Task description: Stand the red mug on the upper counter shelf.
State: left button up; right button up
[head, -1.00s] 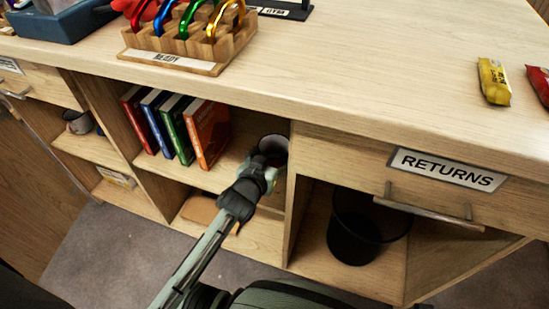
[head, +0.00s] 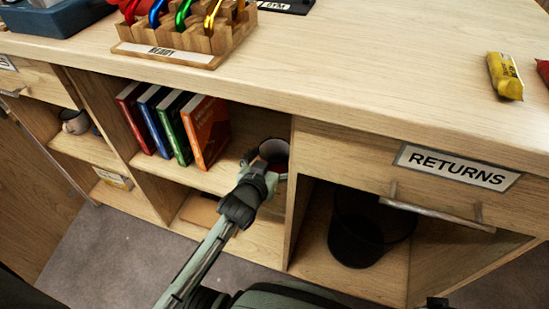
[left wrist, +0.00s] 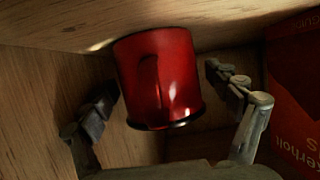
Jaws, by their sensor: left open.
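The red mug (head: 275,163) stands upright on the upper counter shelf (head: 222,180), at the right end of the bay, beside the divider. Its open top shows dark inside. My left gripper (head: 263,167) reaches into the bay from the front and is open at the mug. In the left wrist view the mug (left wrist: 160,80) appears turned over, its handle facing the camera. The open fingers (left wrist: 172,98) are on either side of it, with visible gaps, so they do not grip it.
Several upright books (head: 207,130) stand left of the mug on the same shelf. A black bin (head: 357,238) is in the bay to the right, under the RETURNS drawer (head: 457,166). A wooden carabiner rack (head: 180,54) and a yellow packet (head: 505,77) are on the countertop.

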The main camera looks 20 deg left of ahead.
pick_arm(q)
jog(key=shift+s+r, duration=0.1)
jog(key=shift+r, duration=0.15)
jog(key=p+v, duration=0.1)
jog(key=v, duration=1)
jog(key=shift+s, duration=0.1)
jog(key=shift+s+r, duration=0.15)
jog(key=shift+s, duration=0.1)
pick_arm(e)
notch_tip(320, 180, down, 2)
jog(key=shift+s+a+f, duration=0.1)
jog(key=shift+s, duration=0.05)
